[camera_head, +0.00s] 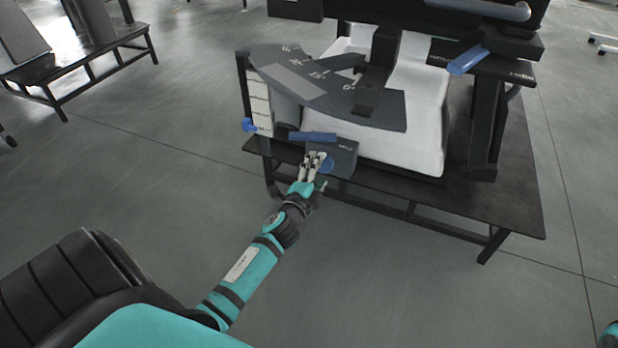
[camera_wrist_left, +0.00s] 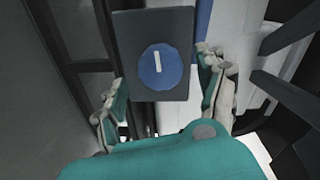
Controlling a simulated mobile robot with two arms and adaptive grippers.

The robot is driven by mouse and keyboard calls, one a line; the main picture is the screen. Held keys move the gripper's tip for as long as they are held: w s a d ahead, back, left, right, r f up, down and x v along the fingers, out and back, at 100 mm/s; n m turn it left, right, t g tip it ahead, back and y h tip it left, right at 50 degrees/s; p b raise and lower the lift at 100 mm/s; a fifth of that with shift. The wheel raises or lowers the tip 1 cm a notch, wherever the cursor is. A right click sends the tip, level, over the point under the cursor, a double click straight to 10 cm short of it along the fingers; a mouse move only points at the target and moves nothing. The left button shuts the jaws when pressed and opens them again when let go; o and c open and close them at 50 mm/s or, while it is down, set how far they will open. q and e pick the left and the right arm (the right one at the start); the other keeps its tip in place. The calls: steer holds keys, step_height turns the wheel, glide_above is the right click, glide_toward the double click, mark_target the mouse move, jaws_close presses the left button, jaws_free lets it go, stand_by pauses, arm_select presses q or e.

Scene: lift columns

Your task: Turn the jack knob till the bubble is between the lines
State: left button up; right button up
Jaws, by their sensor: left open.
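The jack knob is a round blue disc (camera_wrist_left: 160,78) with a white line, close to upright, on the face of a dark box (camera_wrist_left: 180,22). In the head view the blue knob (camera_head: 328,166) shows just right of my left fingers, on the dark box (camera_head: 345,152). My left gripper (camera_head: 314,167) is in front of the box; in the wrist view its open fingers (camera_wrist_left: 163,92) stand on either side of the knob, apart from it. A blue bar (camera_head: 313,136) lies above the box. I cannot make out a bubble or its lines.
A dark angle scale (camera_head: 385,112) with white numbers is above the box. A white-marked upright strip (camera_head: 259,105) stands left of it. A white block (camera_head: 410,140) sits on the black table (camera_head: 500,200). Another bench (camera_head: 75,65) is at upper left; floor between is clear.

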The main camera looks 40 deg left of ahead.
arm_select(q)
steer(key=v, duration=0.9)
